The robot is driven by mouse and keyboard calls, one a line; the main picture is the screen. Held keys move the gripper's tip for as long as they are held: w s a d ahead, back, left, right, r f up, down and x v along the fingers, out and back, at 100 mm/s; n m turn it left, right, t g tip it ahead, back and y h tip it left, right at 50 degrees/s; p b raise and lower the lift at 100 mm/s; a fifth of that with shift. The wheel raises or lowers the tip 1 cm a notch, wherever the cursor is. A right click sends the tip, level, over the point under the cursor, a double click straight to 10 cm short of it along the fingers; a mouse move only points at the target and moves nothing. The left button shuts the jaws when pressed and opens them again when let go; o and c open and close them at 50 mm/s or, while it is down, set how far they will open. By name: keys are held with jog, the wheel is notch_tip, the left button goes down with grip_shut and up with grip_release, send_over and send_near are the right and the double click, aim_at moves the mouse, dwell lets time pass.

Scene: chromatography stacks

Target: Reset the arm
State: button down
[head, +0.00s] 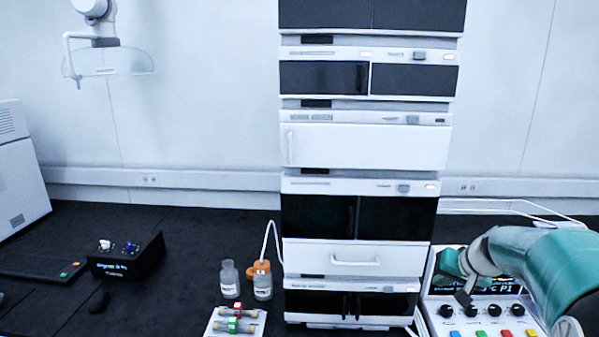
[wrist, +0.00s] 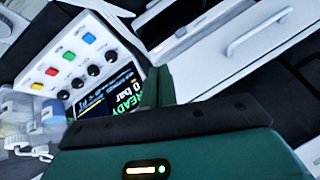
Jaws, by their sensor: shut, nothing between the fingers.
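My arm comes in from the right edge of the head view, teal and grey, over a white control box (head: 440,318). My gripper (head: 464,294) is low in front of the box's screen, partly hidden by my own arm. In the wrist view my gripper (wrist: 157,76) shows as green fingers close together with nothing between them. The control box (wrist: 48,52) lies ahead and to the left there, its screen reading READY and 0 bar. Whether the fingers touch the box I cannot tell.
A tall chromatography stack (head: 362,148) stands left of the box. A black box (head: 126,262) is farther left. The dark bench (head: 190,240) between is mostly clear.

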jog(key=s+a+r+n+g+h, duration=0.1)
jog(key=s+a+r+n, duration=0.15)
jog(key=s+a, duration=0.65)
jog(key=s+a+r+n, duration=0.1)
jog(key=s+a+r, duration=0.2)
jog(key=s+a, duration=0.6)
jog(key=s+a+f, duration=0.1)
jog(key=s+a, duration=0.1)
jog(key=s, duration=0.6)
jog(key=shift+a+f+n+h, duration=0.3)
jog(key=shift+f+n+h, duration=0.1)
jog(key=shift+n, duration=0.05)
